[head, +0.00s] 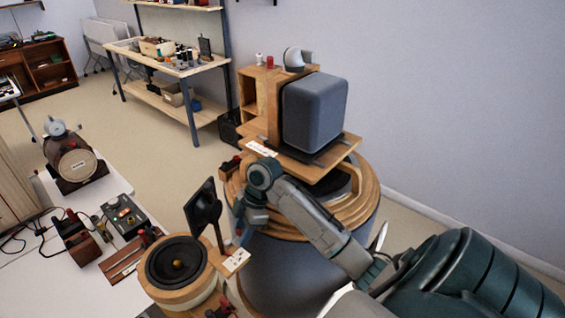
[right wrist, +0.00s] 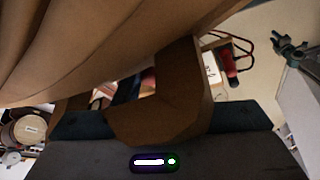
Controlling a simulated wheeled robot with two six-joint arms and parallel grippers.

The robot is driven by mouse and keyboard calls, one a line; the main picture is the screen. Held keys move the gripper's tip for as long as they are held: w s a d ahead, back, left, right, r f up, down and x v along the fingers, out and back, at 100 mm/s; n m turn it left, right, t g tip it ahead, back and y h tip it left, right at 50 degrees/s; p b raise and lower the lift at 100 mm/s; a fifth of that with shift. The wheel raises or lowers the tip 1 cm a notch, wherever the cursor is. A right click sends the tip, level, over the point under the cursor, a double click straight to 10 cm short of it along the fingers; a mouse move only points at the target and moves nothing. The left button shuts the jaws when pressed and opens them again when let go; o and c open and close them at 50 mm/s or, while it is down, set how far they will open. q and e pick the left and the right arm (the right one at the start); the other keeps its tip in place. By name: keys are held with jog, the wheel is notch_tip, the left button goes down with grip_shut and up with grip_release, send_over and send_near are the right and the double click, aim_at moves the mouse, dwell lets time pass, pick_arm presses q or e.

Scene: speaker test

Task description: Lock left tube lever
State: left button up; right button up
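A brown wooden tube (head: 75,160) with a pale round label on its end lies in a dark cradle on the white table at the left. A grey fitting (head: 55,127) stands on top of it; I cannot make out which part is a lever. A similar labelled round end (right wrist: 30,130) shows at the left of the right wrist view. My right gripper (head: 243,232) hangs beside the large drum, close to a dark upright panel, far from the labelled tube. In the right wrist view a brown block crosses in front of it; its fingers are not clear. My left gripper is out of view.
A grey box speaker (head: 315,112) stands on a wooden board above the large dark drum (head: 285,270). A wood-rimmed speaker (head: 178,262) and a dark panel (head: 204,210) stand near the right gripper. Boxes and leads crowd the white table (head: 105,188).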

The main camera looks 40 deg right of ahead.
jog(key=s+d+r+m+t+h+b, duration=0.1)
jog(key=s+r+m+b, duration=0.15)
jog(key=r, duration=0.25)
jog(key=s+d+r+m+t+b, duration=0.1)
jog(key=s+r+m, duration=0.15)
jog(key=r, duration=0.25)
jog(key=s+a+f+m+h, duration=0.1)
jog(key=s+f, duration=0.4)
jog(key=f, duration=0.5)
jog(key=s+a+f+m+h, duration=0.1)
jog(key=s+a+f+m, duration=0.2)
jog(key=f, duration=0.8)
jog(key=s+a+f+m+h, duration=0.1)
jog(key=s+a+f+m, duration=0.1)
jog(key=s+f, duration=0.4)
notch_tip(320, 180, down, 5)
jog(key=shift+s+r+m+b, duration=0.1)
jog(key=shift+s+m+b, duration=0.35)
jog(key=shift+m, duration=0.35)
jog(key=shift+w, duration=0.1)
